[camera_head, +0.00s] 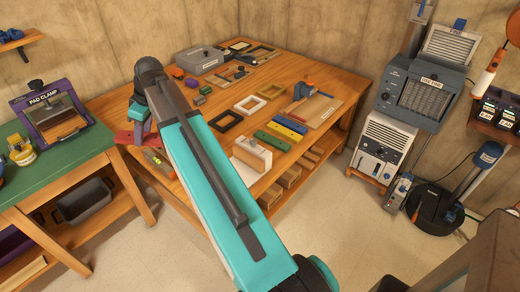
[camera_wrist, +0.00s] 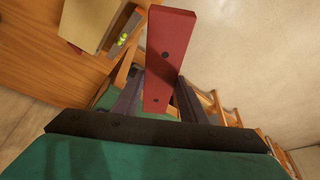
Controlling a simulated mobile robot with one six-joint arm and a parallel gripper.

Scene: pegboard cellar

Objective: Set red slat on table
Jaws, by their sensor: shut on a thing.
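My gripper (camera_wrist: 158,100) is shut on the red slat (camera_wrist: 170,60), with one dark finger on each side of its near end. The slat points away from the gripper in the wrist view. In the head view the red slat (camera_head: 124,138) shows at the left edge of the wooden table (camera_head: 112,103), partly hidden by my arm. I cannot tell whether it touches the table. My gripper is mostly hidden behind the arm there. A green slat (camera_head: 272,140), a yellow slat (camera_head: 281,132) and a blue slat (camera_head: 290,125) lie side by side on the table.
A level (camera_head: 156,162) lies near the table's left front edge. A wooden block on a white base (camera_head: 251,155) stands at the front. Several frames and a grey box (camera_head: 200,62) occupy the middle and back. A green-topped bench (camera_head: 60,155) stands at left.

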